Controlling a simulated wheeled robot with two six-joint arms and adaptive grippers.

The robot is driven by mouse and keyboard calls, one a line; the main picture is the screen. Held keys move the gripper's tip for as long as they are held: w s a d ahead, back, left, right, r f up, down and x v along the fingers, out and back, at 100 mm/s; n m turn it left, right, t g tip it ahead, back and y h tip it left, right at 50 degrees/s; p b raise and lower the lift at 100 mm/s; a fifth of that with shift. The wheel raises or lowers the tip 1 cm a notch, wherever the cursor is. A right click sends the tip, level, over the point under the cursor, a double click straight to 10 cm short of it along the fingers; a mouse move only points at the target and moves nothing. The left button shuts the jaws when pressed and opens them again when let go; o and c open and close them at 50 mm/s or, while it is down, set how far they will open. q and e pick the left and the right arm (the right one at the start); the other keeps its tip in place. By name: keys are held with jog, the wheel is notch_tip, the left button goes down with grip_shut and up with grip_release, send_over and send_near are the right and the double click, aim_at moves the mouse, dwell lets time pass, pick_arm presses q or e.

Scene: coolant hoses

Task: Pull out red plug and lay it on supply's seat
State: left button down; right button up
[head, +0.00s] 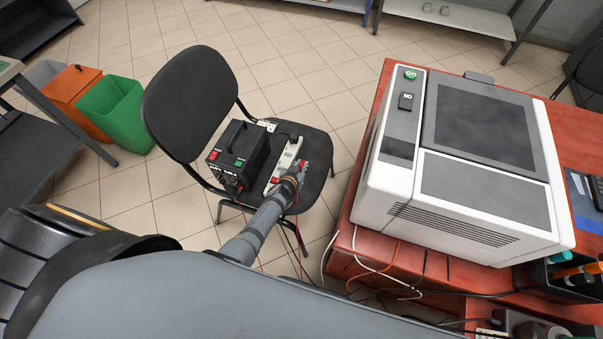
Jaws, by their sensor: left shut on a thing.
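The black supply box (232,160), with a red and a green switch on its face, stands on the dark chair seat (318,147). A white power strip (284,158) lies on the seat to its right. My left gripper (296,172) is at the strip's near right end, shut on a small red piece, seemingly the red plug (302,163). The fingers and wrist hide much of it, so I cannot tell whether it is still in the strip. My right gripper is out of view.
The chair's backrest (190,100) rises to the left. A red-brown desk with a large white and grey machine (465,165) stands to the right. Thin red and dark cables hang below the seat. The right part of the seat is bare.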

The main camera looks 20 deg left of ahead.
pick_arm(q)
jog(key=shift+f, duration=0.65)
jog(key=shift+a+r, duration=0.1)
jog(key=shift+r, duration=0.05)
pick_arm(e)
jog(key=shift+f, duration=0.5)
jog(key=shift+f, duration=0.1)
pick_arm(q)
notch_tip(320, 180, down, 7)
jog(key=b, duration=0.6)
jog(key=shift+r+b, duration=0.15)
jog(key=shift+b, duration=0.25)
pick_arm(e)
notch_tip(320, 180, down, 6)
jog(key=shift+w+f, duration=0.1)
pick_arm(q)
jog(key=c, duration=1.3)
grip_release()
jog(key=shift+o, duration=0.2)
